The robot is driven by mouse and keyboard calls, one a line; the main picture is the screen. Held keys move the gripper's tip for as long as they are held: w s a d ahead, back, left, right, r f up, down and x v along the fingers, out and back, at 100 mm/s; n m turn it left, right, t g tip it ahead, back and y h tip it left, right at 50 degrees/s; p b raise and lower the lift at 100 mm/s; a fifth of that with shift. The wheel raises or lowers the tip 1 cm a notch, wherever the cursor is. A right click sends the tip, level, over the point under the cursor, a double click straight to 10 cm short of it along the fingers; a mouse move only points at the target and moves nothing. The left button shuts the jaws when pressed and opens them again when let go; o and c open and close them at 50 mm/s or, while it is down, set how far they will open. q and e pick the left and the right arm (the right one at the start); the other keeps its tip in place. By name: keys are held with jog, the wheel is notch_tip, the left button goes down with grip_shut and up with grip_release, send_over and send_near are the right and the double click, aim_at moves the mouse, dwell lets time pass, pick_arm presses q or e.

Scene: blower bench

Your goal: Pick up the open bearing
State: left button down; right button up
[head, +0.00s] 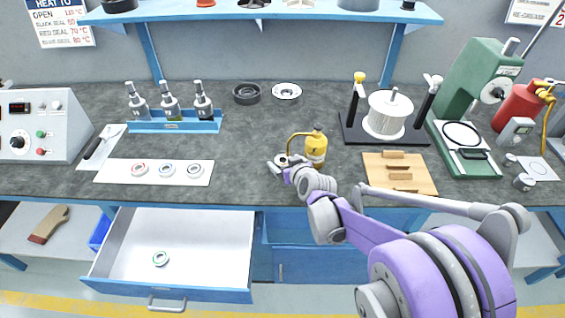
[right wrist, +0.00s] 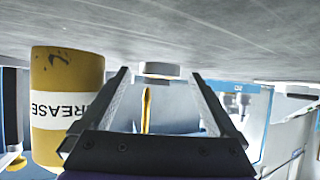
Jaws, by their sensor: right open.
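A small pale ring, which looks like a bearing (head: 283,159), sits on the bench under the spout of the yellow grease can (head: 316,149). Its seal type is too small to tell. In the right wrist view, which is upside down, a pale round part (right wrist: 160,70) shows between the fingertips, with the spout over it. My right gripper (head: 280,167) is open and low at the bench, its fingers on either side of this part; contact cannot be told. Three more bearings (head: 166,169) lie on a white mat, and one (head: 160,258) lies in the open drawer. My left gripper is not in view.
The grease can (right wrist: 68,105) stands close beside my right gripper. The open drawer (head: 203,288) juts out below the bench.

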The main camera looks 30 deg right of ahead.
grip_shut()
dwell(0.5)
jog(key=shift+r, duration=0.15)
